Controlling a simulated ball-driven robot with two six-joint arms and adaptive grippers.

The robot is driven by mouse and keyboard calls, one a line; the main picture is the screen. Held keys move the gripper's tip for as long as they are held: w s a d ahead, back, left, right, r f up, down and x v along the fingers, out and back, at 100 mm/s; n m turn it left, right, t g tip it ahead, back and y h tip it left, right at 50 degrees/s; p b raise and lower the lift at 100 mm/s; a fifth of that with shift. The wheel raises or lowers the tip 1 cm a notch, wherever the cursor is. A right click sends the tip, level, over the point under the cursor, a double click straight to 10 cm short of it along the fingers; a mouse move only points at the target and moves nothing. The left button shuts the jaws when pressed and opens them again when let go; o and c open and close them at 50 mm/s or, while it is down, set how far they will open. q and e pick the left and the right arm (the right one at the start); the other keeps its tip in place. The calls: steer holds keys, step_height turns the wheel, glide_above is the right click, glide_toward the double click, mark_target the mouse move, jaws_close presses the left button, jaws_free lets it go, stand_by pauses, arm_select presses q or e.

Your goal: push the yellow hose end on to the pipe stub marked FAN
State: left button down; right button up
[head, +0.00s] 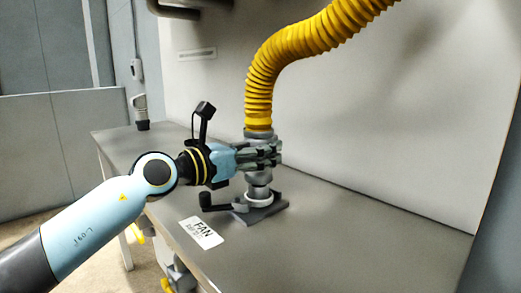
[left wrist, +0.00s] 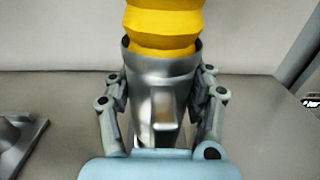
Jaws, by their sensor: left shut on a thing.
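The yellow ribbed hose (head: 290,48) comes down from the top of the head view to a grey metal end cuff (head: 258,133). My left gripper (head: 268,153) is shut on this cuff, with fingers on both sides of it in the left wrist view, where the cuff (left wrist: 160,75) stands about upright. Below the fingers is the grey pipe stub (head: 260,193) with a pale ring, on a dark base plate (head: 266,212). The gripper hides the junction, so I cannot tell whether the cuff is over the stub. The FAN label (head: 201,232) lies in front. My right gripper is not in view.
A dark lever (head: 218,207) sticks out left of the stub. A small grey and black device (head: 140,112) stands at the table's far left corner. The grey table (head: 350,235) is clear to the right, and a pale wall panel (head: 400,130) rises behind it.

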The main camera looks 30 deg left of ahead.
arm_select(q)
steer(key=shift+f, duration=0.1)
stand_by(0.6)
steer(key=shift+f, duration=0.1)
steer(key=shift+f, duration=0.1)
steer(key=shift+f+b, duration=0.35)
steer(key=shift+f, duration=0.2)
steer(key=shift+f, duration=0.1)
stand_by(0.4)
steer(key=shift+f, duration=0.25)
steer(key=shift+s+f+b, duration=0.1)
steer(key=shift+f+b, duration=0.4)
steer(key=shift+c, duration=1.9)
jaws_free()
